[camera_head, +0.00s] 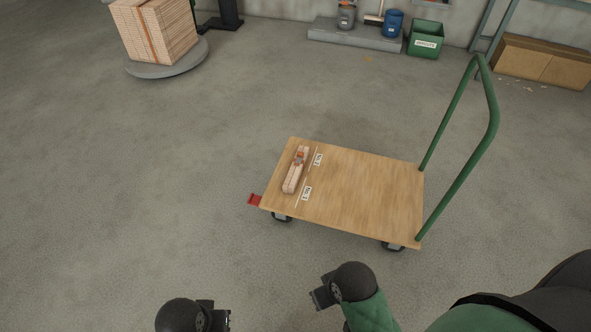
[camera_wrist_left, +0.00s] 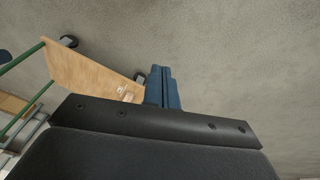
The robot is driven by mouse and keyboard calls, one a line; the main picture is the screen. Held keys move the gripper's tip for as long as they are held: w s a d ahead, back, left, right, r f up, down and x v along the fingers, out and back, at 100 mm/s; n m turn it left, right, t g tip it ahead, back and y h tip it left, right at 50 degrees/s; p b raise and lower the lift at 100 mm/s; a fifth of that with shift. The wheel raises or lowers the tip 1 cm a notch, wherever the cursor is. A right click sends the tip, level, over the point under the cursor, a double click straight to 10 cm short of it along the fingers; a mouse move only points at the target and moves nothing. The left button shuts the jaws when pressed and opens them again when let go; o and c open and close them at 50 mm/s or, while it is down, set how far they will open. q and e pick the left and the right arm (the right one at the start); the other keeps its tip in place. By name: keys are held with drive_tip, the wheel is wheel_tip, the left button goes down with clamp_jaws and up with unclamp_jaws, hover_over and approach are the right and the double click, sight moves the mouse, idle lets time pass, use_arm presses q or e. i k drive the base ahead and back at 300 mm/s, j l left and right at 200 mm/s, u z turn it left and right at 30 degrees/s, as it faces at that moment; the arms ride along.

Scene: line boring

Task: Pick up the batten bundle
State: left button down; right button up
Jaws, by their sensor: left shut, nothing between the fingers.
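The batten bundle (camera_head: 294,173), pale wooden strips with an orange band or clip near its far end, lies on the left part of the flat trolley's wooden deck (camera_head: 370,190). It lies beside a thin line and two white labels. In the left wrist view the blue fingers of my left gripper (camera_wrist_left: 163,88) are together with nothing between them. The deck (camera_wrist_left: 85,68) shows beyond them, apart from the fingers; I cannot make out the bundle clearly there. In the head view dark parts of my two arms show at the bottom edge, well short of the bundle. No right fingers are visible.
The trolley has a green push handle (camera_head: 492,115) on its right and a red piece (camera_head: 254,200) at its left corner. A strapped wood stack (camera_head: 155,30) stands on a round base at the back left. A green bin (camera_head: 425,40) and cardboard box (camera_head: 540,62) stand behind. Floor left is clear.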

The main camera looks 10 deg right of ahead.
sight(290, 183)
drive_tip(key=i+l+z, duration=0.35)
drive_tip(key=i+l, duration=0.85)
drive_tip(key=i, duration=0.05)
